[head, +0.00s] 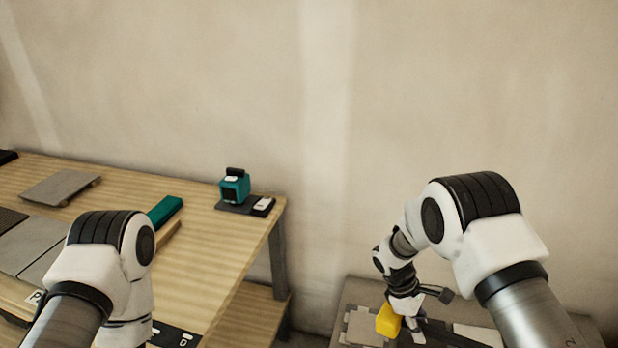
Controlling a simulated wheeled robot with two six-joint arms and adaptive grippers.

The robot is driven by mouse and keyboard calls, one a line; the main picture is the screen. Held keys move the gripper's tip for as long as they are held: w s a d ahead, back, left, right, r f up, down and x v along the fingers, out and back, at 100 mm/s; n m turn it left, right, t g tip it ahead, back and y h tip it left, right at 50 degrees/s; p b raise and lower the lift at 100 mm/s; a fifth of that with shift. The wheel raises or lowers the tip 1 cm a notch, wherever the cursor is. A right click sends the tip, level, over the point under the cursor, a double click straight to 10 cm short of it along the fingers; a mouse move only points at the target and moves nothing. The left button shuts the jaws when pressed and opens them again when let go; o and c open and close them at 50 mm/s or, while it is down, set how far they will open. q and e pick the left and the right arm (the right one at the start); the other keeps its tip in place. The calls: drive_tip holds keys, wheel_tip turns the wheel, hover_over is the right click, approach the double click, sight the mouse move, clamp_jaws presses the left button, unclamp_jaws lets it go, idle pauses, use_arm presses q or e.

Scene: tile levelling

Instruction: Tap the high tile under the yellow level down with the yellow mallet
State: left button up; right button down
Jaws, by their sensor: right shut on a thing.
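The yellow mallet (389,320) shows as a yellow block at the bottom right, beside my right gripper (412,325). My right gripper is shut on it, low over a grey surface. The mallet's handle is mostly hidden by the gripper. I cannot make out the yellow level or a high tile in this view. My left arm comes in at the lower left, but its gripper is out of sight below the frame.
A wooden table (200,262) on the left bears grey tiles (60,187), a teal bar (165,211) and a teal device (235,187) on a dark pad near its right corner. A low grey surface (365,292) lies under my right gripper. A bare wall stands behind.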

use_arm(q)
wheel_tip(320, 180, up, 4)
drive_tip(key=shift+f+p, duration=0.25)
drive_tip(key=shift+p, duration=0.75)
use_arm(e)
drive_tip(key=s+a+r+m+g+y, duration=0.2)
drive_tip(key=a+r+m, duration=0.4)
drive_tip(key=r+m, duration=0.3)
drive_tip(key=s+m+y, duration=0.1)
drive_tip(key=m+y, duration=0.1)
drive_tip(key=shift+s+r+g+y, duration=0.3)
drive_tip(key=shift+s+r+y, duration=0.1)
